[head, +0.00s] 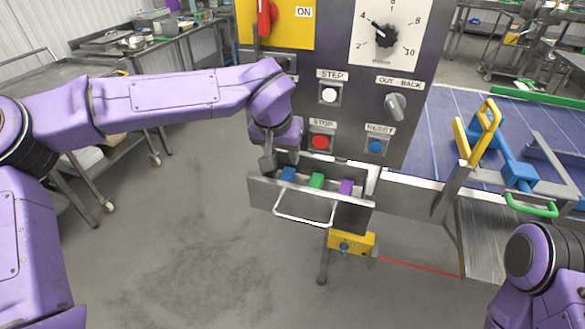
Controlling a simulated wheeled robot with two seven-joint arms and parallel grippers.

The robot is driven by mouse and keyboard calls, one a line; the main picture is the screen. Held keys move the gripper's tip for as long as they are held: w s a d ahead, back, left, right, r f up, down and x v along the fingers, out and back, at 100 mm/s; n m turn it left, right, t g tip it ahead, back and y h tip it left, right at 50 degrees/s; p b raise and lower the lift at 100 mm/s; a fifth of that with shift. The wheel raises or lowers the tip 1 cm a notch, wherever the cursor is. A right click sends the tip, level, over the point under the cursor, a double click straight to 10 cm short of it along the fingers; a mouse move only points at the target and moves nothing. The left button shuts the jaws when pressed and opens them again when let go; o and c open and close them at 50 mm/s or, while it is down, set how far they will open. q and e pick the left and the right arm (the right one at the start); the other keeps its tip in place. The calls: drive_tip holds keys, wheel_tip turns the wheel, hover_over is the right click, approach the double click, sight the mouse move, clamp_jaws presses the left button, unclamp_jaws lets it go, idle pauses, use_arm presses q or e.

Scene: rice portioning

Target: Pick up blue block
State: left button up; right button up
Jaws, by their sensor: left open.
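A small blue block (288,174) lies at the left in an open metal drawer (262,194) below the control panel. A green block (317,181) and a purple block (346,187) lie to its right in the same drawer. My left gripper (267,166) points down at the drawer's left end, just left of the blue block. Its jaws are open, and no block is seen between them. Whether a finger touches the blue block cannot be told. My right arm shows at the lower right, but its gripper is out of view.
The control panel (352,100) with a red button (320,142), blue button (376,146) and knobs stands right behind the drawer. A wire handle (304,221) sticks out in front. A blue conveyor (445,125) is at the right. The floor in front is clear.

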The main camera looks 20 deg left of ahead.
sight(286, 176)
use_arm(q)
drive_tip(key=x, duration=0.3)
drive_tip(key=p+x, duration=0.1)
drive_tip(key=x, duration=0.5)
drive_tip(key=shift+s+a+f, duration=0.2)
drive_tip(key=shift+s+f, duration=0.1)
drive_tip(key=shift+f, duration=0.2)
drive_tip(key=c, duration=0.8)
